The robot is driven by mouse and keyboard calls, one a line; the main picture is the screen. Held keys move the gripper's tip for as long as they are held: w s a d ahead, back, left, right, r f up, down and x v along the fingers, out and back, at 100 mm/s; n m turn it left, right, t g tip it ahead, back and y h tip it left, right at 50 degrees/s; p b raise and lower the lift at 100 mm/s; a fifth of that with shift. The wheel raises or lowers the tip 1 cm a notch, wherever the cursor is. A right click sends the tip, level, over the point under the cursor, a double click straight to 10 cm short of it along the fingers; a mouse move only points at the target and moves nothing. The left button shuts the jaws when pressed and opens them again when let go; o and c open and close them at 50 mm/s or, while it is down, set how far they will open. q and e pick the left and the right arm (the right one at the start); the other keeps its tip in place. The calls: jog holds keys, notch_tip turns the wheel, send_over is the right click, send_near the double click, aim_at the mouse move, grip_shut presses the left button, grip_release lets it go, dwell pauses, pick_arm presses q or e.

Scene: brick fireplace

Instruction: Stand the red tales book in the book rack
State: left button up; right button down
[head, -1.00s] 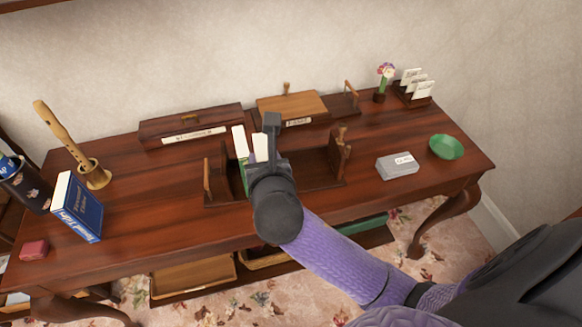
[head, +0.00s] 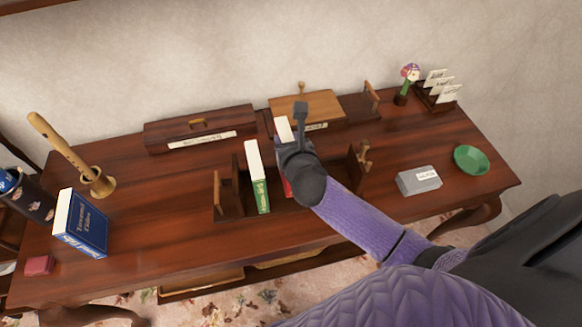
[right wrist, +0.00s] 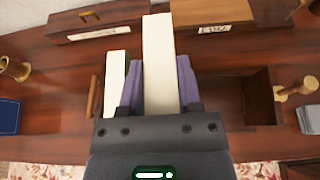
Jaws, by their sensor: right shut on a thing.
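The red tales book (head: 286,187) is in my right gripper (head: 292,142). In the head view a strip of its red cover and its pale page edge show; the rest is behind the gripper. In the right wrist view its page block (right wrist: 158,50) stands upright between my purple fingers. The book is over the wooden book rack (head: 356,172), right of the green book (head: 263,194), with a gap between them. I cannot tell whether its bottom touches the rack. The green book stands upright in the rack's left part. My left gripper is not in view.
A blue book (head: 84,228) and a recorder in a brass holder (head: 97,182) stand at left. A long wooden box (head: 199,127) lies behind the rack. A grey box (head: 418,181) and green bowl (head: 471,160) are at right. The rack's right part looks empty.

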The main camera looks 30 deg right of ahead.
notch_tip(320, 180, down, 6)
jog(key=b, duration=0.3)
jog(key=shift+f, duration=0.25)
jog(key=c, duration=0.7)
grip_release()
jog(key=shift+f, duration=0.15)
jog(key=shift+c, duration=0.2)
jog(key=o, duration=0.5)
jog(key=shift+c, duration=0.2)
